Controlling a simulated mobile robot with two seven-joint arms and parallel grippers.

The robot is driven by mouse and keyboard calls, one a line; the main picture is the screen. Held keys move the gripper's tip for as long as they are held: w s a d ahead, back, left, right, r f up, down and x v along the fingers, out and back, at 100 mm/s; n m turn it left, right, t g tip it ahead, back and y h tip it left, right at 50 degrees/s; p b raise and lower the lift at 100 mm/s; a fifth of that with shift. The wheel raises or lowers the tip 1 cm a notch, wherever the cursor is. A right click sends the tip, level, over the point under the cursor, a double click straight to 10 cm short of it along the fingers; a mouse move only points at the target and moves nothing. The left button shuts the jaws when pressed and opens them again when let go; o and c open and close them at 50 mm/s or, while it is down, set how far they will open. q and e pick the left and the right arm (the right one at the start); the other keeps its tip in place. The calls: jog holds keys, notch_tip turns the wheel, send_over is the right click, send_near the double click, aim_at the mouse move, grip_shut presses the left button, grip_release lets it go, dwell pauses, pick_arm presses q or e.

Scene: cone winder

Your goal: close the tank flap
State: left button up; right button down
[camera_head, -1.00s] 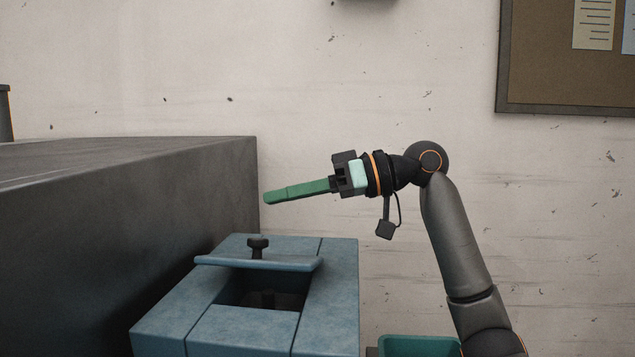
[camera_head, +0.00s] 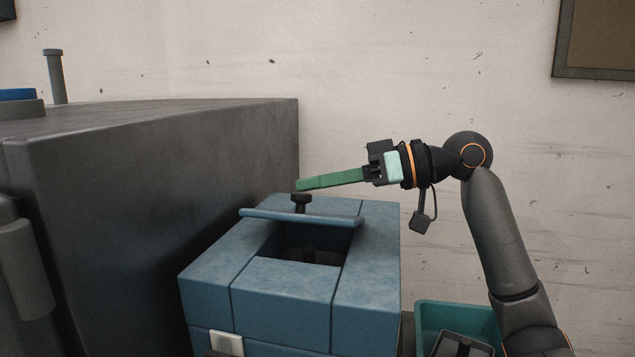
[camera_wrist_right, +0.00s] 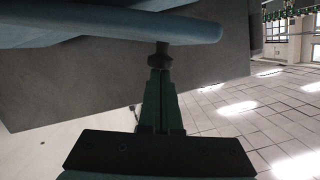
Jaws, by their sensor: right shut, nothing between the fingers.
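The blue tank (camera_head: 290,278) stands below my right arm, with a dark square opening (camera_head: 308,250) in its top. The tank flap (camera_head: 302,217) is a thin blue slab at the back of the opening, seen nearly edge-on and leaving the opening uncovered. A dark knob (camera_head: 300,202) sits at the flap's far side. My right gripper (camera_head: 300,184) is shut and empty, its long green fingers pointing left with their tips at the knob. The right wrist view shows the flap (camera_wrist_right: 130,32), the knob (camera_wrist_right: 160,58) and the fingertips (camera_wrist_right: 160,75) close together; contact is unclear.
A large dark grey cabinet (camera_head: 180,190) stands close on the tank's left. A teal bin (camera_head: 430,312) with a dark item in it is at the lower right. A pale wall is behind. The space above the tank opening is free.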

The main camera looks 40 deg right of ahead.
aim_at(312, 223)
jog(key=f+n+b, duration=0.1)
jog(key=s+a+f+n+b, duration=0.1)
jog(key=f+b, duration=0.1)
jog(key=a+f+b, duration=0.1)
jog(key=shift+s+f+n+t+h, duration=0.3)
jog(key=shift+s+f+n+h, duration=0.05)
jog(key=shift+n+h, duration=0.05)
jog(key=shift+s+f+b, duration=0.1)
jog(key=shift+f+b, duration=0.1)
jog(key=shift+b, duration=0.15)
jog(key=shift+a+n, duration=0.15)
jog(key=shift+n, duration=0.15)
